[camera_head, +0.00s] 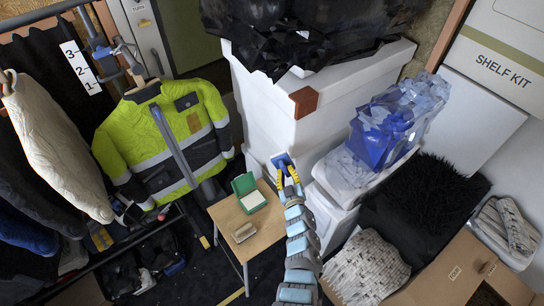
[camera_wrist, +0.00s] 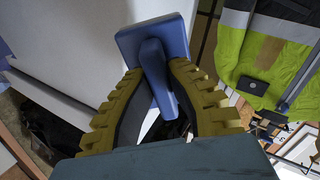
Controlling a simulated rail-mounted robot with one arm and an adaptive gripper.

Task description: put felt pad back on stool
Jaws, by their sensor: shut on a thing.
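The stool (camera_head: 226,217) has a light wooden top and stands left of my arm in the head view. My gripper (camera_head: 286,176) is raised to the right of the stool's back corner, near the tall white box. In the wrist view my gripper (camera_wrist: 163,82) has its yellow ribbed fingers closed on the handle of a blue, flat, rectangular pad-like thing (camera_wrist: 132,42). This blue thing (camera_head: 281,159) also shows at the fingertips in the head view. I cannot tell for certain that it is the felt pad. Its far face is hidden.
On the stool lie an open green case (camera_head: 243,184) with a white block and a small tan block (camera_head: 243,233). A tall white box (camera_head: 262,110) stands behind my gripper. A hi-vis jacket (camera_head: 165,140) hangs left. Bags and an open carton (camera_head: 445,275) crowd the right.

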